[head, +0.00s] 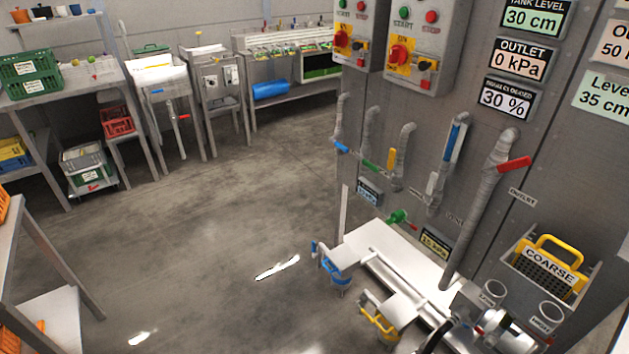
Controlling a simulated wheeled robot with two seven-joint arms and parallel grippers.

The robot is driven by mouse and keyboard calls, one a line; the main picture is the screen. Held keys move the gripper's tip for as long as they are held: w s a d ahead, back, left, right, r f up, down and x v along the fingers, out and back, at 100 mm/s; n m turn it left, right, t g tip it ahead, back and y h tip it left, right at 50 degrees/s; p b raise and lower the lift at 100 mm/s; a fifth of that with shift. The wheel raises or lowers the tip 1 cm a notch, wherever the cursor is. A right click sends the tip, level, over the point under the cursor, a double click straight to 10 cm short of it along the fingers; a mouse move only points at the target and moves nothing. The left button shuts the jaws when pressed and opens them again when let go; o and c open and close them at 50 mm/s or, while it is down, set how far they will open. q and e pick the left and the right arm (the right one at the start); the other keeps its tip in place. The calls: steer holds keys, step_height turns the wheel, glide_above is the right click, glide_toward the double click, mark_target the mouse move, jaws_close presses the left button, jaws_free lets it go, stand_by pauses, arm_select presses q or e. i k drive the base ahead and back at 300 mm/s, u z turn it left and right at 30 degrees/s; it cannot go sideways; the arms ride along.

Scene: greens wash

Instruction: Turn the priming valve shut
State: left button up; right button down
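Several coloured valve handles sit on the grey pipes along the panel at right. A lower green handle (397,216) sits above the white bench. Their small labels are too blurred for me to tell which is the priming valve. Neither of my grippers shows in the head view.
A white bench top (385,245) with metal fittings stands below the pipes. A yellow-handled basket marked COARSE (549,263) hangs at right. Control boxes (428,45) and readouts (520,57) are above.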

mark_target(392, 151)
steer(key=u, duration=1.35)
steer(key=i, duration=0.4)
steer(key=z, duration=0.65)
steer(key=i, duration=1.1)
steer(key=z, duration=0.85)
